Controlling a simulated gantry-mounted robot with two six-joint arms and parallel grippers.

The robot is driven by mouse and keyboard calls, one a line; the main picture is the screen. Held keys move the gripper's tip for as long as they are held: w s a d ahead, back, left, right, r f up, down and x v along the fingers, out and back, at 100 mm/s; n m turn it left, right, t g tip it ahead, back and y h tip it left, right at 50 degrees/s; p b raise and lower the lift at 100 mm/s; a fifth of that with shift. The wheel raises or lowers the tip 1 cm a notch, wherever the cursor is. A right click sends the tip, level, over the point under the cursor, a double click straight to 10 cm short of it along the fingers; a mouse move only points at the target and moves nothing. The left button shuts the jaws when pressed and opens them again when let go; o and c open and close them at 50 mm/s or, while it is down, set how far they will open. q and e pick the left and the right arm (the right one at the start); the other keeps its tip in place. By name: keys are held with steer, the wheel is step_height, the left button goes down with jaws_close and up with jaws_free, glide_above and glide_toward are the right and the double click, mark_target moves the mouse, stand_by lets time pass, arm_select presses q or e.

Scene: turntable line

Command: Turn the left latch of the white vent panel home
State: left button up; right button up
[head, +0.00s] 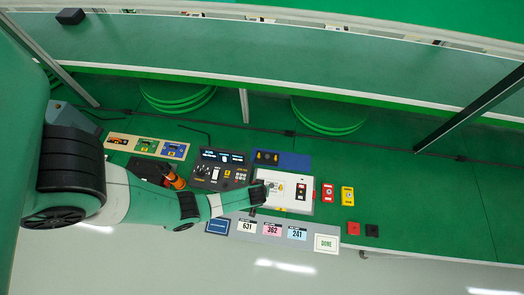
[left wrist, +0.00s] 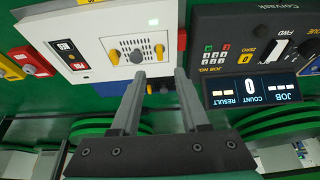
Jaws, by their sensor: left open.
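The white vent panel (left wrist: 98,28) shows in the left wrist view with a dotted grille; in the head view it belongs to the white box (head: 302,208). A yellow latch (left wrist: 159,51) sits on the grille's right in the left wrist view, which is turned round from the head view. Another yellow latch (left wrist: 114,57) and a grey knob (left wrist: 137,57) sit beside it. My left gripper (left wrist: 159,76) is open and empty, its fingertips just short of the right-hand yellow latch. It also shows over the box's left side in the head view (head: 266,190). My right gripper is not in view.
A black console (head: 220,170) with a display stands left of the white box. A red block (head: 327,193) and a yellow block (head: 347,196) stand to its right. Number cards (head: 272,228) lie along the front edge.

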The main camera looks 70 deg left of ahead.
arm_select(q)
steer(key=b+x, duration=0.6)
steer(key=x, duration=0.3)
steer(key=shift+f, duration=0.25)
jaws_close()
